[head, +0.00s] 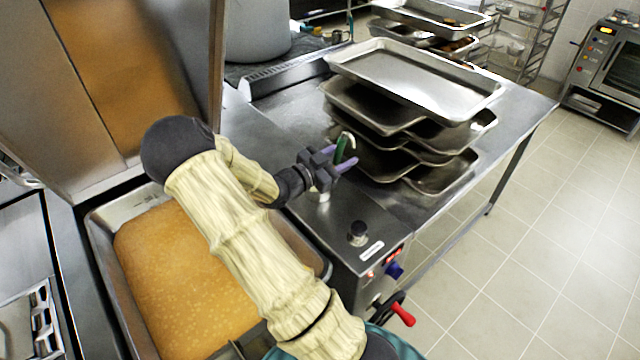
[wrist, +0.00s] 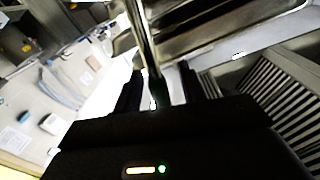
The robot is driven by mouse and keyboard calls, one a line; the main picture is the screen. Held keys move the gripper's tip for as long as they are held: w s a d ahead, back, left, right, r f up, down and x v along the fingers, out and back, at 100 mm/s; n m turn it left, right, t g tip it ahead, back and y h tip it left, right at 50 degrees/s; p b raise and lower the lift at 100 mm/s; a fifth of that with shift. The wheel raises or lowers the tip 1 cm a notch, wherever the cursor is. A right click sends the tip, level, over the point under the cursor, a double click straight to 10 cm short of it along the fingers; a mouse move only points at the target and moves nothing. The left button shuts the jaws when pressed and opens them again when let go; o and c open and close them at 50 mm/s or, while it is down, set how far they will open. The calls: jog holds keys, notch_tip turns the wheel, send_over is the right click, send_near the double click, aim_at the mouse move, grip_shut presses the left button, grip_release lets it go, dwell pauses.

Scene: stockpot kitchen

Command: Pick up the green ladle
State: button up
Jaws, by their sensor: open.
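The green ladle (head: 341,148) shows in the head view as a short green handle with a pale curved top, beside the stacked trays. My gripper (head: 340,159) is at the handle, with its purple fingers spread on either side of it. In the wrist view my gripper (wrist: 160,88) is open, and the ladle's long thin shaft (wrist: 145,45) runs down between the two dark fingers. I cannot tell whether either finger touches it. The ladle's bowl is not clearly visible.
A stack of metal trays (head: 420,82) stands on the steel counter (head: 518,104) just right of my gripper. A control panel with knobs (head: 394,270) is below. A pan of orange-brown liquid (head: 180,285) lies at left. A large pot (head: 258,32) stands behind. The tiled floor at right is clear.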

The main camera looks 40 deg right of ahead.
jog(key=shift+d, duration=0.25)
jog(key=shift+c, duration=0.2)
grip_shut()
